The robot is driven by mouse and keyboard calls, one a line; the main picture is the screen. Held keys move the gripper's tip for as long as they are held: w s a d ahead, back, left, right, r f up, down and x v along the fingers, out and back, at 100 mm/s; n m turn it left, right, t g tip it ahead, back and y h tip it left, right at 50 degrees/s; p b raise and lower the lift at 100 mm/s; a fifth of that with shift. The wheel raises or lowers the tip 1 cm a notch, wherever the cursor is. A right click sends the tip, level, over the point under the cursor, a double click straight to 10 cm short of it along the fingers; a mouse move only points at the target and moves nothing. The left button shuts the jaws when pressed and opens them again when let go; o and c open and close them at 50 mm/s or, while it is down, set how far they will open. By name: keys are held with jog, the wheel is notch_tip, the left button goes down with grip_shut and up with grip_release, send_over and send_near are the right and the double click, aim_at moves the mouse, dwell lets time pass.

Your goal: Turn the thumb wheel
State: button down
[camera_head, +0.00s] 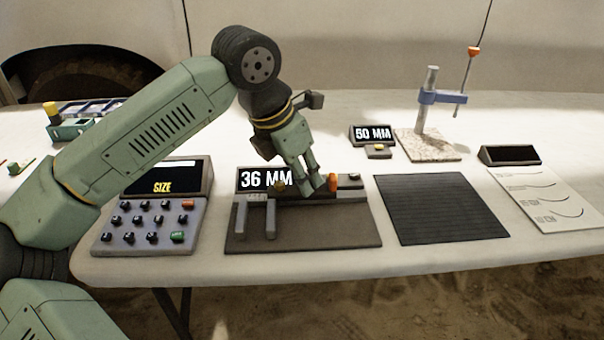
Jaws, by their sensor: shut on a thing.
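A keypad (148,225) with a "SIZE" screen stands at the left. A dark ribbed mat (440,208) lies to the right. Behind are a "50 MM" display (373,134) and a stone-based stand (432,145). A profile chart (550,200) lies far right.

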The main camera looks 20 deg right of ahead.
jog(key=shift+s+d, duration=0.15)
jog(key=shift+d, duration=0.15)
jog(key=c, duration=1.7)
grip_release()
jog(key=shift+d, duration=0.15)
jog(key=shift+a+r, duration=0.2)
jog(key=v, duration=1.1)
jog(key=shift+a+r, duration=0.2)
jog(key=shift+r, duration=0.05)
jog(key=shift+o, duration=0.6)
